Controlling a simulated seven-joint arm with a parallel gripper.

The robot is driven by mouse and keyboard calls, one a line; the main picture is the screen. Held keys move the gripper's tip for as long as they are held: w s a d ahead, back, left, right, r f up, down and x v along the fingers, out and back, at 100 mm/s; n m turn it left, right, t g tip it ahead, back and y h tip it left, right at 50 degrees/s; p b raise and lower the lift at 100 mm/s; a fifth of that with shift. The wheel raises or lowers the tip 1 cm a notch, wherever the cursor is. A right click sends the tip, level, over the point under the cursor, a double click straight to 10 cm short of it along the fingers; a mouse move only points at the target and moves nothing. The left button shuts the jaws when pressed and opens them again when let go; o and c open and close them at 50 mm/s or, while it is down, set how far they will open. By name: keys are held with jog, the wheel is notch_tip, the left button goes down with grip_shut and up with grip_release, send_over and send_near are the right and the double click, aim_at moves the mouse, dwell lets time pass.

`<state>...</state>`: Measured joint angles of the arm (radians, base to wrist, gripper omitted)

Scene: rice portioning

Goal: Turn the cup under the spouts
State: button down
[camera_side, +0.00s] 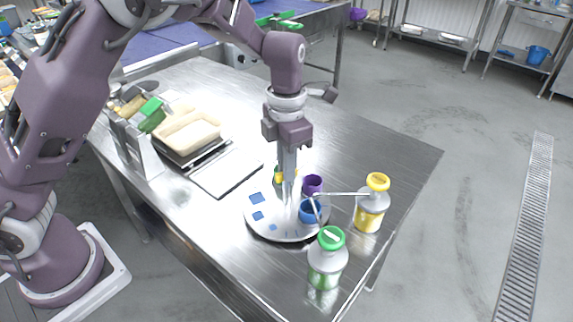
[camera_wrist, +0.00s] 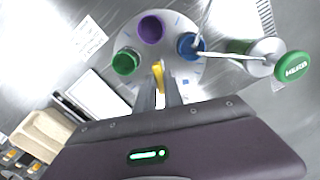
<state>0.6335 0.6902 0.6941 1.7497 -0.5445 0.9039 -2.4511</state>
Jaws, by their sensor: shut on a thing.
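A round pale turntable (camera_side: 262,232) with blue marks lies on the metal table; it also shows in the wrist view (camera_wrist: 178,73). It carries a blue cup (camera_side: 309,212), a purple cup (camera_side: 313,184) and a green cup (camera_wrist: 125,62), mostly hidden behind my fingers in the side view. A yellow-capped bottle (camera_side: 370,205) and a green-capped bottle (camera_side: 327,262) stand beside it. Their thin white spouts meet over the blue cup (camera_wrist: 190,46). My gripper (camera_wrist: 159,84) points down over the turntable, shut on a narrow yellow piece (camera_wrist: 158,72) among the cups.
A flat pale board (camera_side: 226,172) and a tub of rice-coloured food (camera_side: 189,135) lie left of the turntable. A metal holder with a green item (camera_side: 151,115) stands farther left. The table's right part (camera_side: 390,150) is clear. The bottles stand close to the turntable's edge.

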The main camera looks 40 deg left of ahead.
jog(key=shift+n, duration=0.4)
dwell(0.3)
jog(key=c, duration=1.5)
grip_release()
jog(key=shift+o, duration=0.2)
jog(key=shift+r, duration=0.1)
notch_tip(320, 180, up, 6)
jog(key=shift+r, duration=0.45)
